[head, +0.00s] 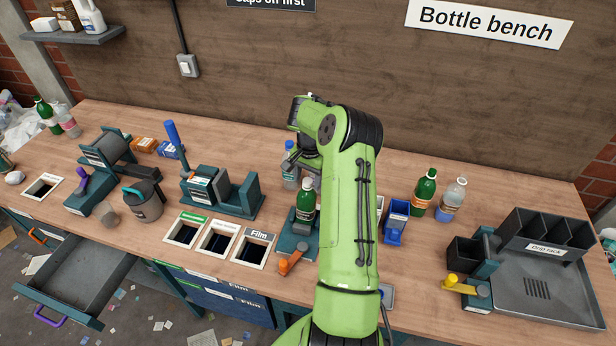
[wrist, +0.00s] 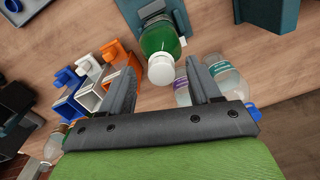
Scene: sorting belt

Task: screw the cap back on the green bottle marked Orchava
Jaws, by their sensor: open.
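A green bottle (head: 305,200) stands in a teal holder (head: 296,243) at the bench's middle, just left of my arm. It also shows in the wrist view (wrist: 160,36), with a white cap (wrist: 161,70) on its neck; whether the cap is tight I cannot tell. The names on both labels are too small to read. My gripper (wrist: 160,66) is open and empty, its fingers on either side of the white cap in the wrist picture, apart from it. My arm hides much of the gripper in the head view.
An orange lever (head: 289,262) sticks out in front of the holder. A clear bottle with a blue cap (head: 289,165) stands behind it. Framed chutes (head: 251,247) lie to the left. A blue bin (head: 397,222) and the drip rack (head: 570,290) are to the right.

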